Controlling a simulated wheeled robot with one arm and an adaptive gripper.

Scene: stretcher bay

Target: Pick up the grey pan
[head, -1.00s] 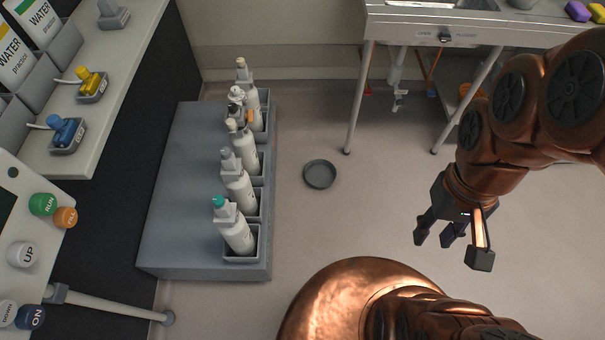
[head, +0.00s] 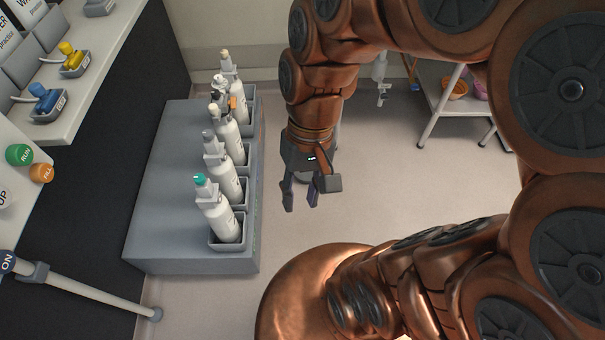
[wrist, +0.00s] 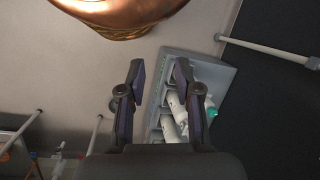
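The grey pan (head: 302,180) is almost wholly hidden behind my gripper in the head view. Only a small dark sliver, which looks like part of it, shows between the fingers. My gripper (head: 308,196) hangs fingers down, in line with the pan from this camera, to the right of the low grey bench. I cannot tell its height above the floor. In the wrist view my gripper (wrist: 160,70) is open, with nothing between its fingers. I do not see the pan in the wrist view.
The low grey bench (head: 165,185) holds several white bottles (head: 222,218) in holders near its right side. A grey rail (head: 90,292) juts out at lower left. A metal-legged table (head: 433,112) stands at back right. Bare floor lies right of the bench.

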